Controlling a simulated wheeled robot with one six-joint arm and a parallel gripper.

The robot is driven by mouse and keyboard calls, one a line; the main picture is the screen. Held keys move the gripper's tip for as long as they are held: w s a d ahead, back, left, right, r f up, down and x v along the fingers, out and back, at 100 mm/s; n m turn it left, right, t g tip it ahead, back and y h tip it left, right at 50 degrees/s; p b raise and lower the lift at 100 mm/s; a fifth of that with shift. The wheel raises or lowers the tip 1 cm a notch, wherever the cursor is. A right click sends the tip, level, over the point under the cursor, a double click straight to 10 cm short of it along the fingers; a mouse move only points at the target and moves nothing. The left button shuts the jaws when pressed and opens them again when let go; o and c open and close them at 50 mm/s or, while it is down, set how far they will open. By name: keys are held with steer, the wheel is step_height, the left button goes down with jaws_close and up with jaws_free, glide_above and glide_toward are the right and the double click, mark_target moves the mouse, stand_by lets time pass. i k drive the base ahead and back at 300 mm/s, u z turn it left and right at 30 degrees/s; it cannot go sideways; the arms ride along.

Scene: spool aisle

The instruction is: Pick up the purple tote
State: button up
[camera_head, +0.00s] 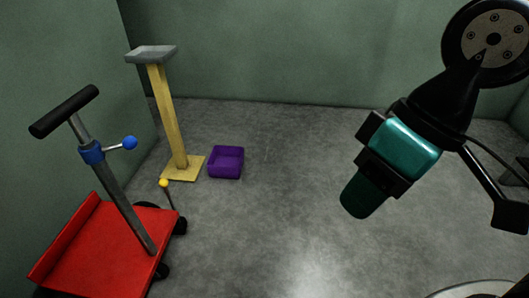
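The purple tote (226,163) is a small open box on the grey floor, left of the middle. It stands upright, just right of the yellow stand's foot, and its inside looks empty. My gripper (378,165) hangs in the air at the right, well apart from the tote and much nearer the camera. It has black and teal parts, with a dark teal rounded piece at its lower end.
A yellow stand (169,115) with a grey top is left of the tote, near the wall. A red cart (105,245) with a black handle (64,111) fills the lower left. Green walls close the back and left. The middle floor is clear.

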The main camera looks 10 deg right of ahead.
mark_target(224, 161)
steer(key=z, duration=0.25)
steer(key=i, duration=1.4)
steer(key=u, duration=0.95)
steer(key=i, duration=0.55)
steer(key=u, duration=0.6)
